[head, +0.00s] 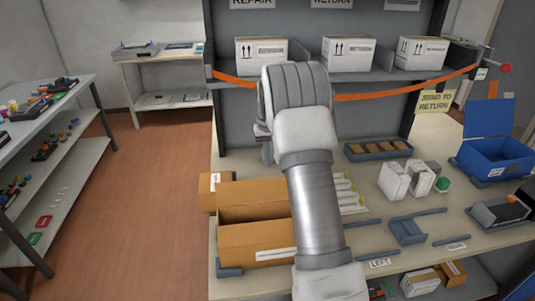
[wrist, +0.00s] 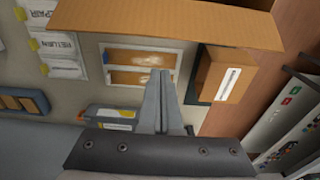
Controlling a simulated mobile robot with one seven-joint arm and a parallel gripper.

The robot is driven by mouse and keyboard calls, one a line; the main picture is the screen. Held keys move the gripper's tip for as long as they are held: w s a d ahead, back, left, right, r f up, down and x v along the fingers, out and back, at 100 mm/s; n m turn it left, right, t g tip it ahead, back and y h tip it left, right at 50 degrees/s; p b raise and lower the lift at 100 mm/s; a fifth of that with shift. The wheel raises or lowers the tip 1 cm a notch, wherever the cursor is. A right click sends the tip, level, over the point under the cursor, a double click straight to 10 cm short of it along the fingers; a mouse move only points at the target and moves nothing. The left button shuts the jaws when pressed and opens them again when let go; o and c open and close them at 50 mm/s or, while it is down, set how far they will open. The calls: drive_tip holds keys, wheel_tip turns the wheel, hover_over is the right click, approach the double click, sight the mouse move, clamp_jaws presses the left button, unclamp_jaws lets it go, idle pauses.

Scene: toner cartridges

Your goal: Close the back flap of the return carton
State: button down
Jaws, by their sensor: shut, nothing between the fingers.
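The return carton (head: 256,242) is a brown box on the table, left of my arm in the head view. Its top shows a dark opening, with a brown panel (head: 252,191) along the far side and a white label on the near side. My arm covers its right end. In the wrist view my gripper (wrist: 161,75) is shut and empty, its fingers together. A wide brown cardboard panel (wrist: 165,20) spans the top of that view, apart from the fingertips in the picture; I cannot tell which flap it is. In the head view my arm hides the gripper.
A small brown box (head: 213,190) stands behind the carton's left end and shows in the wrist view (wrist: 222,75). Right of my arm are white boxes (head: 393,180), a blue bin (head: 492,160) and a blue-grey tray (head: 407,231). White cartons (head: 347,53) line the shelf behind.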

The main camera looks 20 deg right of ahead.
sight(268, 190)
drive_tip(key=s+f, duration=0.1)
drive_tip(key=s+a+f, duration=0.1)
drive_tip(key=f, duration=0.1)
drive_tip(key=shift+s+p, duration=0.4)
drive_tip(key=shift+b, duration=0.45)
